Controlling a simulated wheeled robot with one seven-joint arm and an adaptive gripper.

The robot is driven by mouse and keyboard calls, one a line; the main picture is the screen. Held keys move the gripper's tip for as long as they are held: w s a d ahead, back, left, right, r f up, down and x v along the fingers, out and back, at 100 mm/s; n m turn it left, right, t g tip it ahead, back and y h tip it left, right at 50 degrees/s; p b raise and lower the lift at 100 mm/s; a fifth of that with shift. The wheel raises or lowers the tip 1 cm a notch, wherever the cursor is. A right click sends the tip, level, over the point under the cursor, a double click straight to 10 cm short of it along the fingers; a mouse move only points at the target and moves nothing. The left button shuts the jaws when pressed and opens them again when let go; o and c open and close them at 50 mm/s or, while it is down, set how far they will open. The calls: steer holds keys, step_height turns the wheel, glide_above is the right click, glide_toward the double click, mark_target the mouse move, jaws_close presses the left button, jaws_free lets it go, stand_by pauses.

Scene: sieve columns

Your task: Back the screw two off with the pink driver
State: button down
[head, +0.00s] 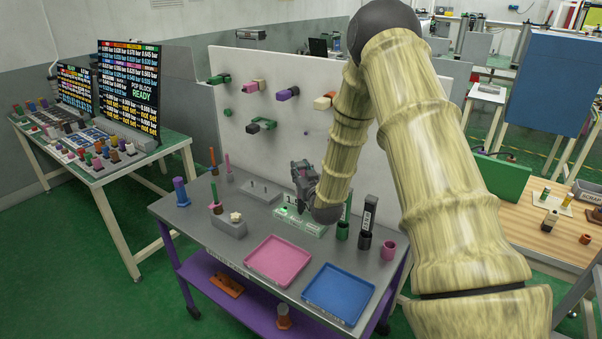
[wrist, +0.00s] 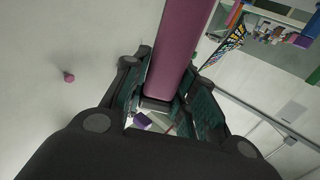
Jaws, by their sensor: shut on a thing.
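My gripper (head: 305,180) is above the grey table, in front of the white upright panel. In the wrist view its dark fingers (wrist: 168,105) are shut on a long pink-mauve bar, the pink driver (wrist: 180,50). The fingers hide part of the bar, and its tip is not clear. In the head view the driver is mostly hidden by my gripper. A pale green labelled block (head: 300,223) stands on the table below my gripper. I cannot tell which part is screw two.
A pink tray (head: 278,262) and a blue tray (head: 338,293) lie at the table's front. A blue peg (head: 181,192) stands at the left; green, black and pink cups stand at the right. Coloured blocks stick out of the white panel (head: 240,135).

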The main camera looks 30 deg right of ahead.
mark_target(300, 164)
steer(key=shift+r+p, duration=0.7)
steer(key=shift+r, duration=1.2)
steer(key=shift+f, duration=0.1)
